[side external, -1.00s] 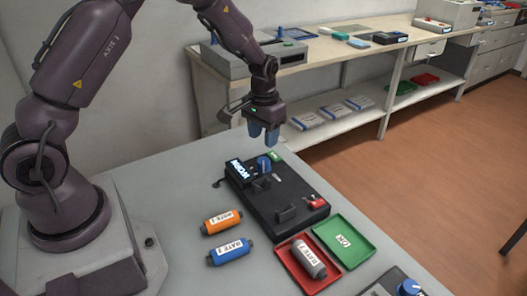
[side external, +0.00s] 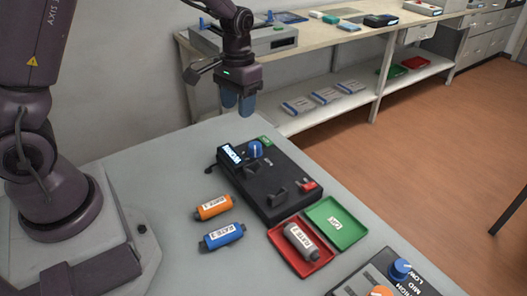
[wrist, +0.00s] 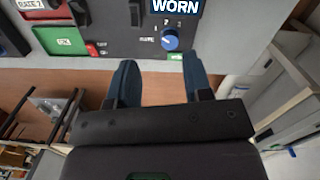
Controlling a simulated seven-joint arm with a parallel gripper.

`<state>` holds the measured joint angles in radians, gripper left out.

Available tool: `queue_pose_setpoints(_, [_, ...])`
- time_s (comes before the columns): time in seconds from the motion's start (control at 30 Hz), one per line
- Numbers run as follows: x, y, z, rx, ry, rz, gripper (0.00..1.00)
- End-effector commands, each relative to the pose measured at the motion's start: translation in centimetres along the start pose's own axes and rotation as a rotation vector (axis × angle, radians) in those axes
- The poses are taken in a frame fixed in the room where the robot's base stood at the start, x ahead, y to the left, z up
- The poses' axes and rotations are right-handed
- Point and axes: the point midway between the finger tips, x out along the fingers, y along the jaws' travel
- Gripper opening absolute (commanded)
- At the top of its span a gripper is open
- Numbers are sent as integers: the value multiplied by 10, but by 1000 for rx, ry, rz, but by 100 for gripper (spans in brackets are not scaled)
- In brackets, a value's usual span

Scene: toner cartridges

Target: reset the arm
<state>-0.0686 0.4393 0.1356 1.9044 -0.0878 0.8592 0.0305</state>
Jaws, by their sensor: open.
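My gripper (side external: 237,104) is open and empty, raised above the far end of the black tester (side external: 268,186) in the side view. Its two blue fingers (wrist: 158,82) also show apart in the wrist view, with nothing between them. The tester has a blue knob (side external: 255,149), a lit display reading WORN (wrist: 176,6), a red switch (side external: 306,185) and an empty-looking cradle. A grey cartridge (side external: 301,242) lies in the red tray (side external: 318,264). An orange cartridge (side external: 214,207) and a blue cartridge (side external: 222,237) lie on the table left of the tester.
The green OK tray (side external: 352,236) is empty beside the red tray. A second control panel (side external: 385,283) with blue and orange knobs stands at the near edge. A bench (side external: 330,52) with devices and a lower shelf runs behind. The table left of the cartridges is clear.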

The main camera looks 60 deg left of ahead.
Motion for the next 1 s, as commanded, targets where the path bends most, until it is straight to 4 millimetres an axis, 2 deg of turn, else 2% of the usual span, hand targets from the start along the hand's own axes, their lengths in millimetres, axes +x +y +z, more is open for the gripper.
queue_pose_setpoints(0.03, [-17, 4, 14, 14, 22, 8, 46])
queue_pose_setpoints(0.1, [-36, 9, 34, 33, 50, 16, 46])
queue_pose_setpoints(0.3, [-84, 20, 93, 97, 158, 30, 46])
queue_pose_setpoints(0.5, [-114, 24, 148, 161, 298, 31, 46])
queue_pose_setpoints(0.6, [-123, 25, 170, 186, 374, 31, 46])
queue_pose_setpoints(0.8, [-140, 26, 191, 216, 500, 36, 46])
queue_pose_setpoints(0.83, [-143, 27, 192, 218, 515, 37, 48])
queue_pose_setpoints(0.9, [-148, 27, 193, 221, 537, 40, 64])
queue_pose_setpoints(1.0, [-150, 27, 194, 222, 546, 41, 66])
